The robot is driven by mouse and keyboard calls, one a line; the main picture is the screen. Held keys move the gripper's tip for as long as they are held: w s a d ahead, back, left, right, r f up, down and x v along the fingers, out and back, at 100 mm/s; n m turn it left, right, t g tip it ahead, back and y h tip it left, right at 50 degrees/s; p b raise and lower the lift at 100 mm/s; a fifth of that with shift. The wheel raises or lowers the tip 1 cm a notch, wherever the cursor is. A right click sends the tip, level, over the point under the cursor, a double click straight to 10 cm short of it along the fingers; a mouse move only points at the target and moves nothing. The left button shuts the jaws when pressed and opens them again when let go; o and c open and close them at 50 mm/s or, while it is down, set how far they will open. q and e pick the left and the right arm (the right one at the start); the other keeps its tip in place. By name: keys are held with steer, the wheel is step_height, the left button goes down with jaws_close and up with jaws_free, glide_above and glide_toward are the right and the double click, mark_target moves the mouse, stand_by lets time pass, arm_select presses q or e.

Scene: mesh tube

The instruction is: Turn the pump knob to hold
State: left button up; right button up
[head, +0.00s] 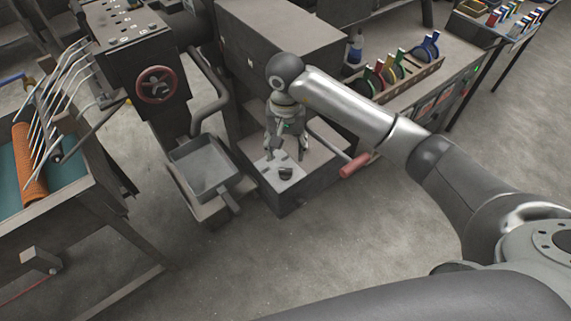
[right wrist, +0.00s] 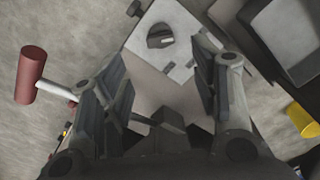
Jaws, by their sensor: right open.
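The pump knob (head: 286,174) is a small black dial on a light plate (head: 270,168), on top of a dark box-shaped pump unit (head: 290,197). In the right wrist view the knob (right wrist: 160,36) shows near the top, with small marks on the plate around it that are too small to read. My right gripper (head: 287,152) points down just above the plate. In the right wrist view its fingers (right wrist: 162,75) are apart, with nothing between them and the knob beyond the tips. My left gripper is not in view.
A lever with a red grip (head: 354,166) sticks out at the right of the pump unit. A grey tray (head: 203,167) and a red handwheel (head: 156,85) are on the left. A bench with coloured tools (head: 403,72) stands behind. The floor in front is clear.

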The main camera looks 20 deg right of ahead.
mark_target(286, 169)
step_height(286, 169, down, 7)
steer(key=shift+f+p, duration=0.15)
steer(key=shift+p, duration=0.8)
steer(key=shift+f, duration=0.6)
